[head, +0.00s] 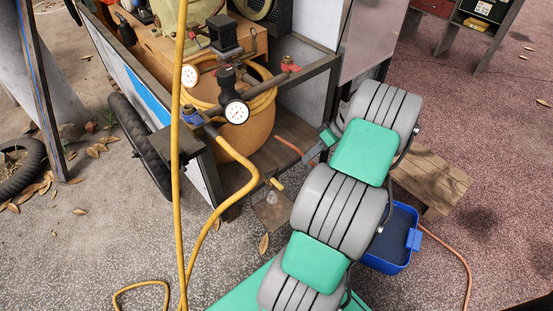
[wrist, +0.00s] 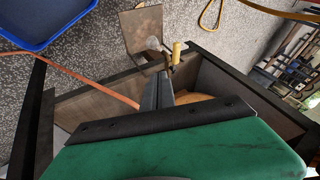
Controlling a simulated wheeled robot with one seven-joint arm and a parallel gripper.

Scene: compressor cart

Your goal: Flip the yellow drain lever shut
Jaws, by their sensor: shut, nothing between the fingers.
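The yellow drain lever (head: 277,184) is a short yellow handle low at the edge of the compressor cart, just beyond the cart floor. In the wrist view the lever (wrist: 177,52) stands out beyond and slightly right of my fingertips, with a small visible gap between them. My gripper (head: 307,158) is shut and empty, above the cart floor, up and right of the lever in the head view. In the wrist view its fingers (wrist: 164,76) are together. The lever's pivot is small and partly unclear.
A brown plate (head: 270,215) with a pale blurry patch lies by the lever. The cart's dark frame (wrist: 215,55) runs close to my fingers. A tank with gauges (head: 237,112) and a yellow hose (head: 240,155) is at left. A blue bin (head: 392,240) stands right.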

